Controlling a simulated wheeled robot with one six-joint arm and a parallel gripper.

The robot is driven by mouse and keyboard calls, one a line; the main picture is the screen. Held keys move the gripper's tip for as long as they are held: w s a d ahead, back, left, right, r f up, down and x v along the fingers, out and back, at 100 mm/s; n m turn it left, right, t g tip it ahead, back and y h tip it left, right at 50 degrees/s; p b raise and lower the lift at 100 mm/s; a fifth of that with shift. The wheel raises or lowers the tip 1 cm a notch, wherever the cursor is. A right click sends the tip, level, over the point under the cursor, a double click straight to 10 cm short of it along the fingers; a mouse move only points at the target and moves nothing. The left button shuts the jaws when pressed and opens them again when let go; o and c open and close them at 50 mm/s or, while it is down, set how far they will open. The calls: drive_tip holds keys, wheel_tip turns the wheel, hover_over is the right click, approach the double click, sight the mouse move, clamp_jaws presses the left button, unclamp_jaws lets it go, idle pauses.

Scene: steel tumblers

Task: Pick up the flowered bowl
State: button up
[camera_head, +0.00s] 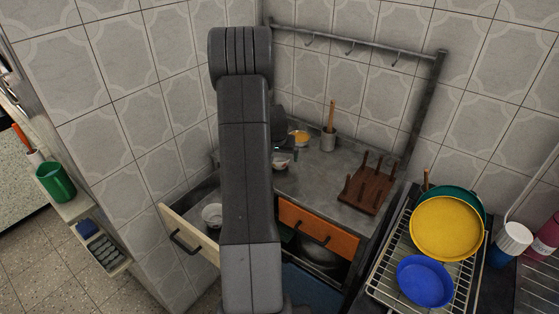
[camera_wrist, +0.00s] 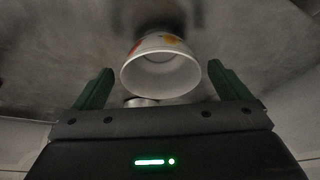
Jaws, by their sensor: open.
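The flowered bowl (camera_wrist: 160,68), white with red and yellow marks on its outside, is in the middle of the wrist view, its rim facing the camera. My gripper (camera_wrist: 160,78) is open, with one green finger on each side of the bowl in the picture. I see a gap between each finger and the rim, and cannot tell how far off the bowl is in depth. In the head view a small white bowl with reddish marks (camera_head: 281,163) stands on the grey counter just right of my arm, partly hidden; my gripper is largely hidden there.
A bowl with yellow-orange contents or colouring (camera_head: 299,138), a steel tumbler with a wooden utensil (camera_head: 328,141) and a wooden peg rack (camera_head: 369,188) stand on the counter (camera_head: 318,183). An open drawer (camera_head: 190,238) holds a pale bowl (camera_head: 212,213). A dish rack (camera_head: 384,292) stands right.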

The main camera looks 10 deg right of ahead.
drive_tip(key=shift+x, duration=1.25)
drive_tip(key=c, duration=1.1)
drive_tip(key=shift+o, duration=0.2)
